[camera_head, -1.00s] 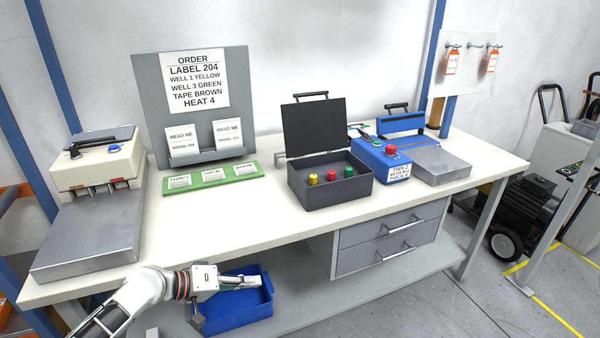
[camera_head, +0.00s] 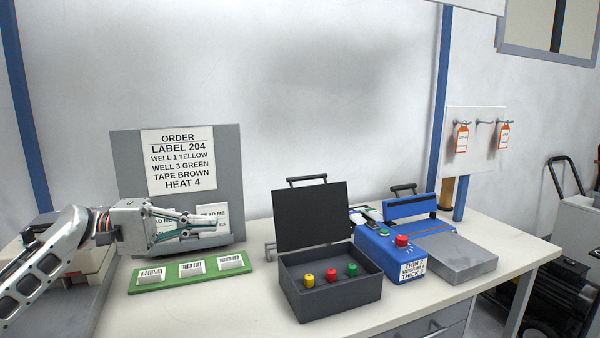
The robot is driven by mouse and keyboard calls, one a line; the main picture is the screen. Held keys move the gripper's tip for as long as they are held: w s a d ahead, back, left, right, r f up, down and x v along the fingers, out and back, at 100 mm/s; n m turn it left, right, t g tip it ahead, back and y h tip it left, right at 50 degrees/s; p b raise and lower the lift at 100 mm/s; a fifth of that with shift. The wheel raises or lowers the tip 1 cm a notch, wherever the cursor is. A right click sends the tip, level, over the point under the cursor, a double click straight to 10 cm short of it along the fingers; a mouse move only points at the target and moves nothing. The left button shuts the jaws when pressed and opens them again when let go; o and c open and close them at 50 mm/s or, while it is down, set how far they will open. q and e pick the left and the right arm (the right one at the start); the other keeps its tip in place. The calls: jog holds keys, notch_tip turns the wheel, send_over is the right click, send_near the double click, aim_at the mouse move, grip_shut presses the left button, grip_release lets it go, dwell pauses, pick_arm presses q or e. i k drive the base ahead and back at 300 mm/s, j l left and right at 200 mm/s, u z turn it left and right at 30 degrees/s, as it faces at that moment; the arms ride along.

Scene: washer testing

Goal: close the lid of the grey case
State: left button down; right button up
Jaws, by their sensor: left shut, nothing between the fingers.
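The dark grey case (camera_head: 332,301) stands on the workbench right of the middle. Its lid (camera_head: 311,217) is raised, upright at the back, with a handle (camera_head: 307,180) on its top edge. Inside the case stand a yellow piece (camera_head: 309,280), a red piece (camera_head: 331,275) and a green piece (camera_head: 351,269). My left gripper (camera_head: 207,218) is shut and empty. It is left of the case, in front of the order board, apart from the lid. My right gripper is not in view.
The grey order board (camera_head: 226,150) stands behind my left gripper. A green strip with white labels (camera_head: 190,271) lies below it. A blue device with a red button (camera_head: 385,254) stands close to the case's right. A bare bench strip (camera_head: 238,306) lies left of the case.

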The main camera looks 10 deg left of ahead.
aim_at(309, 216)
jog(key=i, duration=1.1)
